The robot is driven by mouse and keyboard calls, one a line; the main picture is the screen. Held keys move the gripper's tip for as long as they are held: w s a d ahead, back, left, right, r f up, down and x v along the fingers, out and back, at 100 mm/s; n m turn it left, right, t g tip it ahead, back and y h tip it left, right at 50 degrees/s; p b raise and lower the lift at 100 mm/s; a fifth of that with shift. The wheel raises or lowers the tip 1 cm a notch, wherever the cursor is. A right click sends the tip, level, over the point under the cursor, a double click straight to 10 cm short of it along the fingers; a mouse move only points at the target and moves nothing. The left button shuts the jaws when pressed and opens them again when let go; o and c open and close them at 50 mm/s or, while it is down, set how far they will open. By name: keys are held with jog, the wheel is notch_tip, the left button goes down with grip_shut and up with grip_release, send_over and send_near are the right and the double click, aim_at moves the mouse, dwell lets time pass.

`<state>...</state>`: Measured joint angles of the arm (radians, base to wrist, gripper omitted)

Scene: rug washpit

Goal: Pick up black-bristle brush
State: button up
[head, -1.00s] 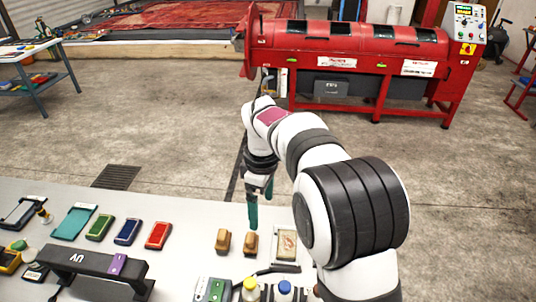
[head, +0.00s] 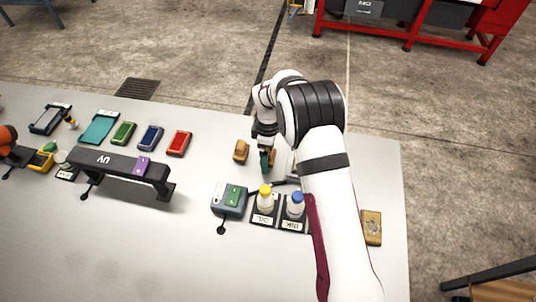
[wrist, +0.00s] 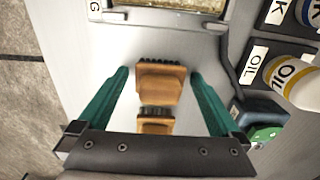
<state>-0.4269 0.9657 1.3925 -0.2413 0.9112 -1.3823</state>
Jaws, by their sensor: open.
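Two wooden brushes with dark bristles lie on the light bench. In the wrist view, one brush (wrist: 160,83) shows between the teal fingertips, and a second brush (wrist: 155,126) shows behind it, partly hidden by the gripper's bar. Both show dark bristles, and I cannot tell which is the one named. In the head view one brush (head: 241,151) lies just left of my gripper (head: 265,163); the other is hidden by the gripper. My gripper (wrist: 159,73) is open, fingers pointing down, with a gap on either side of the brush between them.
An oil bottle (head: 265,198) and an ink bottle (head: 296,205) stand in a dark holder close by, next to a grey-green device (head: 229,198). A black UV bar (head: 115,163) and several coloured pads are to the left. The bench's front is clear.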

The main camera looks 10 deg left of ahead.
jog(key=c, duration=1.4)
jog(key=shift+r, duration=2.05)
jog(key=d+r, duration=0.2)
jog(key=d, duration=0.2)
jog(key=s+d+r, duration=0.1)
jog(key=d+r, duration=0.1)
jog(key=d, duration=0.1)
jog(key=d+r, duration=0.3)
jog(key=d, duration=0.1)
jog(key=shift+s+d, duration=0.15)
jog(key=shift+d, duration=0.15)
